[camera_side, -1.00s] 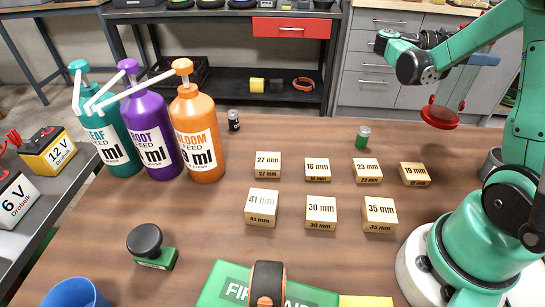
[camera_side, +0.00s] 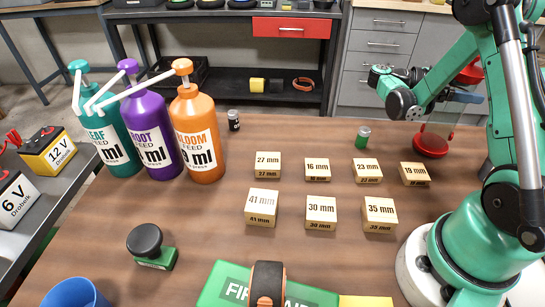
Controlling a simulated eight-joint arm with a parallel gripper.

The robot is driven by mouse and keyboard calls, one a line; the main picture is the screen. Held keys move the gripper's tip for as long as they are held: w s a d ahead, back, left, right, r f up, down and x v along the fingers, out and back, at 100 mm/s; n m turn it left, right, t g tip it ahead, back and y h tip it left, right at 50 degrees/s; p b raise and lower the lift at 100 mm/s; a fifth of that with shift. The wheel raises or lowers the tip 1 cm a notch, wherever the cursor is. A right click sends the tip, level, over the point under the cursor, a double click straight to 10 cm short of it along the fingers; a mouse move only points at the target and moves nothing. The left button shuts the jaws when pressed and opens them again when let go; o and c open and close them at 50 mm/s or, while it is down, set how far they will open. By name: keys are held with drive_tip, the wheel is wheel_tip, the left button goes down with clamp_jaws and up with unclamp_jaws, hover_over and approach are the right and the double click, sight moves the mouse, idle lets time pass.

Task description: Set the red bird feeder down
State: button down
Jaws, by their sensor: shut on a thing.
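The red bird feeder (camera_side: 431,146) is at the back right in the side view. Its red round base is low, close to the tabletop (camera_side: 300,148); I cannot tell whether it touches. Its clear body leans up to the right towards a red top, partly hidden by my arm. My gripper (camera_side: 452,94) is shut on the feeder's upper part; the fingers are mostly hidden behind my wrist.
Several wooden size blocks (camera_side: 321,208) stand in two rows, with the 19 mm block (camera_side: 414,173) just in front of the feeder. Pump bottles (camera_side: 198,145) stand at the left. Free tabletop lies between battery and feeder.

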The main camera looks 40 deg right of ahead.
drive_tip(key=shift+f, duration=0.6)
idle(0.4)
unclamp_jaws()
